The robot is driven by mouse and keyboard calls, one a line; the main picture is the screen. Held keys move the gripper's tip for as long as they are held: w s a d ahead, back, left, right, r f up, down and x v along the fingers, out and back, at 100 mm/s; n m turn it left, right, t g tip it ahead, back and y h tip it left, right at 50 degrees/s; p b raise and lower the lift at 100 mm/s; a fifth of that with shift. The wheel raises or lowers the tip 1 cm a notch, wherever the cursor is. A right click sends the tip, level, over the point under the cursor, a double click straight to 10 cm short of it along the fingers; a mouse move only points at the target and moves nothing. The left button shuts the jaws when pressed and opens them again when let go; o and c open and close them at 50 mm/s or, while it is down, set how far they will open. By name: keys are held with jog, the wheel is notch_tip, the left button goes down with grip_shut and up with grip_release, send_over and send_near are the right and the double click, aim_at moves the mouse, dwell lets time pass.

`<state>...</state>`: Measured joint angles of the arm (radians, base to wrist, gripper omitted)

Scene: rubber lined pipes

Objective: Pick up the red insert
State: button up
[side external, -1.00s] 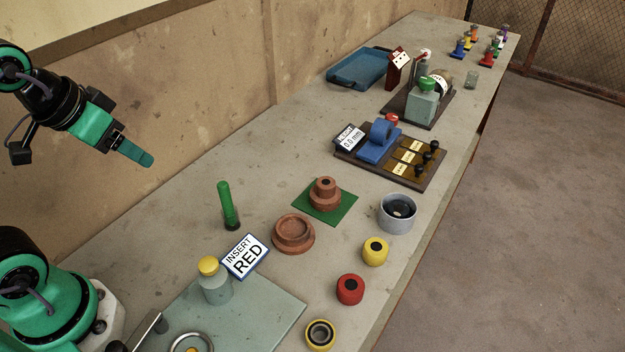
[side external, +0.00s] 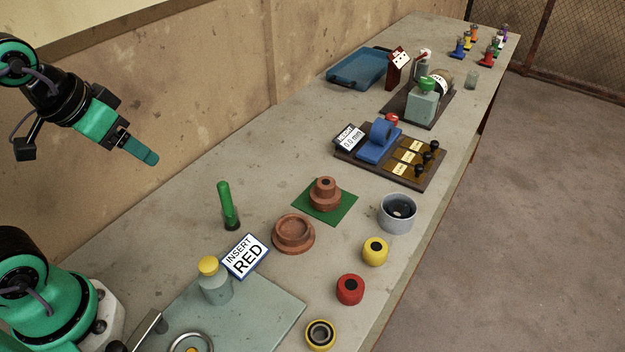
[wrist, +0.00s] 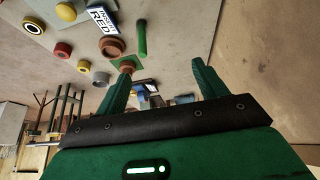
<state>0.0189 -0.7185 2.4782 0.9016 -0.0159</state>
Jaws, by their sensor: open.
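The red insert (side external: 350,289) is a short red cylinder with a dark top. It stands on the table near the front edge, between a yellow insert (side external: 375,251) and a yellow ring-shaped piece (side external: 320,334). It also shows at the upper left of the wrist view (wrist: 63,49). My gripper (side external: 148,157) is raised at the left of the side view, well above the table and far from the red insert. In the wrist view its two green fingers (wrist: 162,78) stand wide apart with nothing held between them.
A sign (side external: 245,257) reads INSERT RED. Near it are a yellow-capped bottle (side external: 216,282), a green upright tube (side external: 228,206), a brown flanged ring (side external: 293,233), a stepped brown piece on a green mat (side external: 325,193) and a grey cup (side external: 397,213). A gauge board (side external: 390,155) lies farther back.

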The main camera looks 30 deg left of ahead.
jog(key=w+d+g, duration=0.2)
jog(key=w+d, duration=0.5)
jog(key=m+g, duration=0.2)
jog(key=g, duration=0.1)
send_over(351, 285)
jog(key=f, duration=1.5)
jog(key=shift+w+a+f, duration=0.1)
jog(key=shift+a, duration=0.1)
jog(key=shift+d+f, duration=0.15)
jog(key=shift+d, duration=0.05)
jog(key=shift+f, duration=3.9)
jog(key=c, duration=1.1)
